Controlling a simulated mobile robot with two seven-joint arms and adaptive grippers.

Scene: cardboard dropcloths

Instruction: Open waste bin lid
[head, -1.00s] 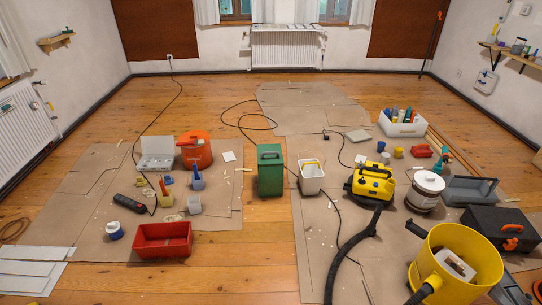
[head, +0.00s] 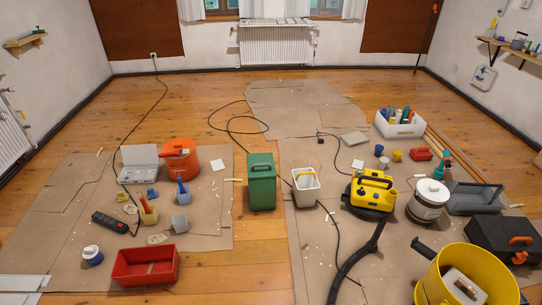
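A green waste bin (head: 262,183) stands upright near the middle of the head view, on the wooden strip between two cardboard sheets. Its green lid (head: 261,159) lies shut on top. Neither of my grippers is in view.
A white bucket (head: 306,186) stands just right of the bin, and a yellow vacuum (head: 371,193) beyond it. An orange bucket (head: 181,159) and a red tray (head: 145,266) lie left. A yellow tub (head: 467,275) is at front right. A black cable (head: 335,230) crosses the cardboard. Bare floor (head: 240,275) lies in front of the bin.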

